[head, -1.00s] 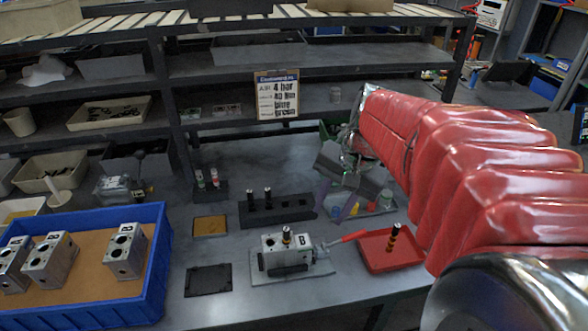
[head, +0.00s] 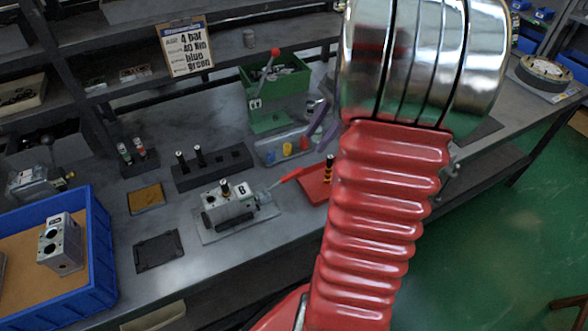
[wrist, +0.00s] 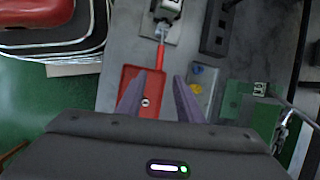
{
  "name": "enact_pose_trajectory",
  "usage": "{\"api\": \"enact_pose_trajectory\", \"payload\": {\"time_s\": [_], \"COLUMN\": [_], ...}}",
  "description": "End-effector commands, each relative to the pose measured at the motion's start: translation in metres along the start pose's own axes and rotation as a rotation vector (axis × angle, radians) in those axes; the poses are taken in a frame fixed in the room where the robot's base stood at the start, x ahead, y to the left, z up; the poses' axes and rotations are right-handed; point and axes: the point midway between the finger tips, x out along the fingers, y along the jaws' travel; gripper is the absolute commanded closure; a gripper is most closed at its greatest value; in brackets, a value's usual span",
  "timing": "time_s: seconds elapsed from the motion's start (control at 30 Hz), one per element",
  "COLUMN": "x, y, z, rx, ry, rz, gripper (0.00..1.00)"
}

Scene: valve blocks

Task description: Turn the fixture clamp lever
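The clamp lever has a red handle (head: 288,176) reaching right from the fixture plate (head: 208,238), its tip near the red tray. In the wrist view the red handle (wrist: 160,56) points down towards my gripper. A metal valve block (head: 230,208) marked B sits on the fixture with a black-topped cartridge upright in it; its edge shows at the top of the wrist view (wrist: 170,7). My gripper (wrist: 159,77) is open and empty, its purple-grey fingers apart, beyond the handle's end over the tray area. In the head view my arm partly hides it.
The red tray (head: 312,188) holds a banded cartridge (head: 329,168). A clear tray (head: 270,153) with coloured parts, a green box (head: 285,90) with a red-knobbed lever and a black rack (head: 215,172) stand behind. A blue crate (head: 103,250) with a block is at left.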

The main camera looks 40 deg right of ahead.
Motion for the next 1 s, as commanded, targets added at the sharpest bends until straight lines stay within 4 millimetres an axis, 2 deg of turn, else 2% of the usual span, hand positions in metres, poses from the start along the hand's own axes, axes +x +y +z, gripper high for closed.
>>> {"api": "enact_pose_trajectory", "payload": {"time_s": [0.17,0.37,1.0], "x": [0.004,0.023,0.119], "y": [0.0,0.0,0.001], "z": [0.0,0.001,0.001], "rx": [-0.002,-0.003,-0.002], "ry": [0.0,-0.002,-0.002], "rz": [0.001,0.003,0.003], "gripper": [0.67,0.67,0.67]}}
